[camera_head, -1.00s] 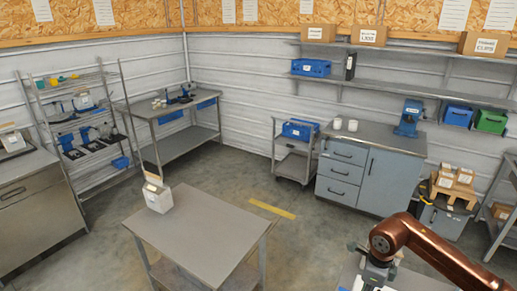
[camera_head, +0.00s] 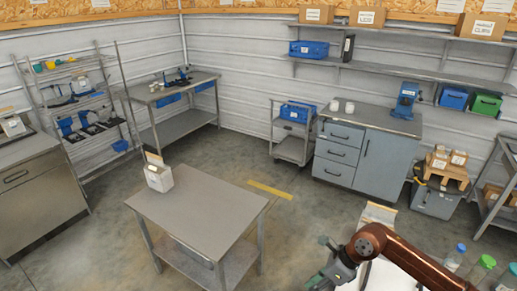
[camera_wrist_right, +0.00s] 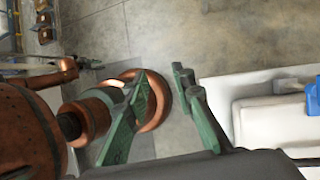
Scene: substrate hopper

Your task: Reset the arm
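My right arm enters from the lower right in the head view, with copper-coloured links. Its gripper (camera_head: 328,262) hangs low, right of the small grey table, partly cut by the frame's bottom edge. In the right wrist view the two green fingers (camera_wrist_right: 162,75) stand apart with nothing between them; floor and copper arm parts show behind. My left gripper is not seen in the head view, and I cannot identify it in the wrist view.
A grey table (camera_head: 205,208) with a white box (camera_head: 158,177) stands centre-left. Capped bottles (camera_head: 455,257) stand at the lower right, close to my right arm. A white container (camera_wrist_right: 265,120) lies right of the fingers. A cabinet (camera_head: 365,155) stands behind; open floor lies between.

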